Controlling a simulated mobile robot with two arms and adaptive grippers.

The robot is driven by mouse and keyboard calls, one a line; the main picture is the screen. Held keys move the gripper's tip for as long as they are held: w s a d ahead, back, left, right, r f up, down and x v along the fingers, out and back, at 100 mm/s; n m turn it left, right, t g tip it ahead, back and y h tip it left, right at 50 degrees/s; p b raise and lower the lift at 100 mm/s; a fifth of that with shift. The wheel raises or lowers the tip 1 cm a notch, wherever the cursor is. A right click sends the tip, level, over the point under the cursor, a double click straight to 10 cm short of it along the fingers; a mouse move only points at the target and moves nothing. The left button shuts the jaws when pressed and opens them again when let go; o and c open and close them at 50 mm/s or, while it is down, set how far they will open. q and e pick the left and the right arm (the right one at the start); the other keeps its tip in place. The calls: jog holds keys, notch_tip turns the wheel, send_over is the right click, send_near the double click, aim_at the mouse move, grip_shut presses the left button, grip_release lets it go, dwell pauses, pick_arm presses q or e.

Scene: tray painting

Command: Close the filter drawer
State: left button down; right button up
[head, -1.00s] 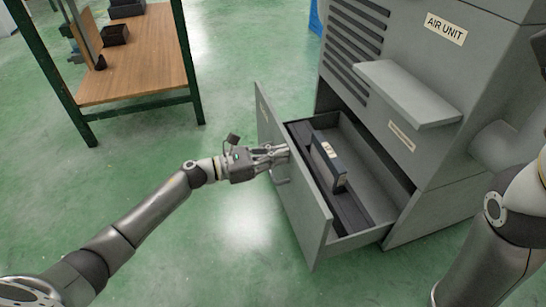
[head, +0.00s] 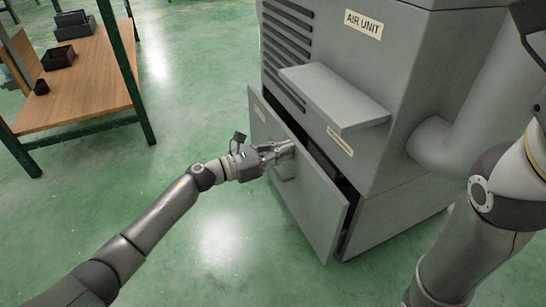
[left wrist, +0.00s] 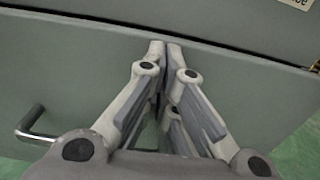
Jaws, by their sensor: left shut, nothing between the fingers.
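The filter drawer (head: 318,205) is a grey drawer low in the air unit (head: 400,100). It stands out of the cabinet by a small amount, with a dark gap along its top and right side. Its inside is almost wholly hidden now. My left gripper (head: 291,148) is shut and empty, with its fingertips at the upper part of the drawer front. In the left wrist view the shut fingertips (left wrist: 165,48) are against or very near the front panel (left wrist: 70,75), by its top edge. The drawer's bar handle (left wrist: 32,125) is to the left of the fingers, not held.
A grey shelf (head: 325,90) juts from the unit above the drawer. A round duct (head: 440,140) is at its right. A wooden table (head: 80,80) with dark bins (head: 72,25) stands at upper left. The green floor between is clear. My right arm is at the right edge.

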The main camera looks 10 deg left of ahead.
aim_at(296, 148)
pick_arm(q)
jog(key=x, duration=0.3)
jog(key=shift+w+d+b, duration=0.15)
jog(key=shift+d+b, duration=0.1)
jog(key=shift+b, duration=0.1)
jog(key=shift+w+d+r, duration=0.1)
jog(key=shift+w, duration=0.05)
jog(key=shift+r, duration=0.1)
